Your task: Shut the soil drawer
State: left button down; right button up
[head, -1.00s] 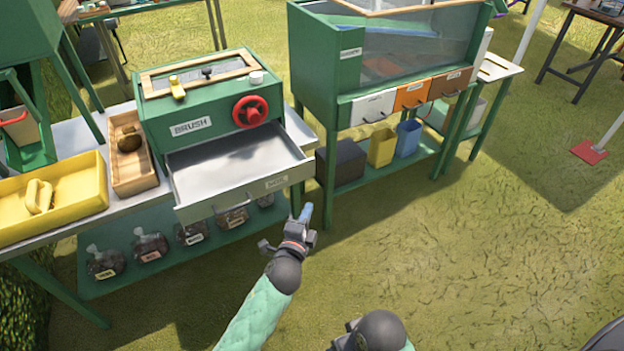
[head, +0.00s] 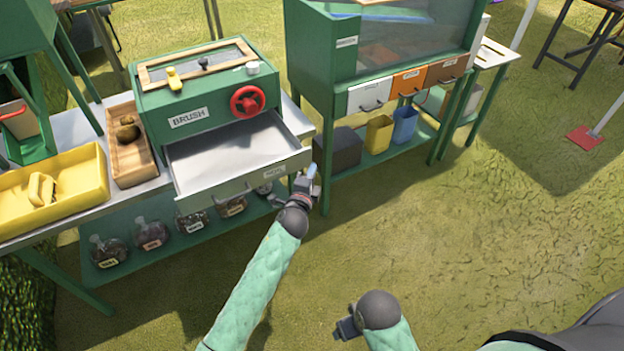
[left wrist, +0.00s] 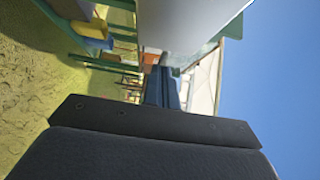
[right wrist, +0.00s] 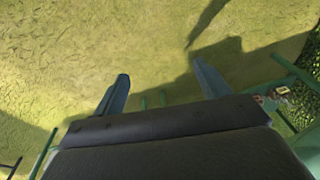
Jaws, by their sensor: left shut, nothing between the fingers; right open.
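The soil drawer (head: 225,162) is a shallow grey metal tray, empty and pulled well out of the green box marked BRUSH (head: 215,115). Its front panel (head: 215,194) bears a bar handle and a small label. My left gripper (head: 311,172) is shut and empty, close by the right end of that panel; I cannot tell whether it touches. In the left wrist view its closed fingers (left wrist: 162,88) point past a large pale grey surface. My right gripper (head: 345,328) is low in the head view, away from the drawer.
A yellow tray (head: 75,187) and a wooden box (head: 130,165) are at left. A green cabinet (head: 322,110) stands close on the right. The grass in front is open.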

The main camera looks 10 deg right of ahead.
aim_at(285, 128)
pick_arm(q)
jog(key=shift+w+a, duration=0.2)
jog(key=shift+w, duration=0.35)
jog(key=shift+w+a, duration=0.15)
jog(key=shift+w, duration=0.4)
pick_arm(e)
jog(key=shift+w+a+f, duration=0.1)
jog(key=shift+w+f, duration=0.05)
jog(key=shift+f, duration=0.7)
jog(key=shift+w+f, duration=0.15)
jog(key=shift+f, duration=0.65)
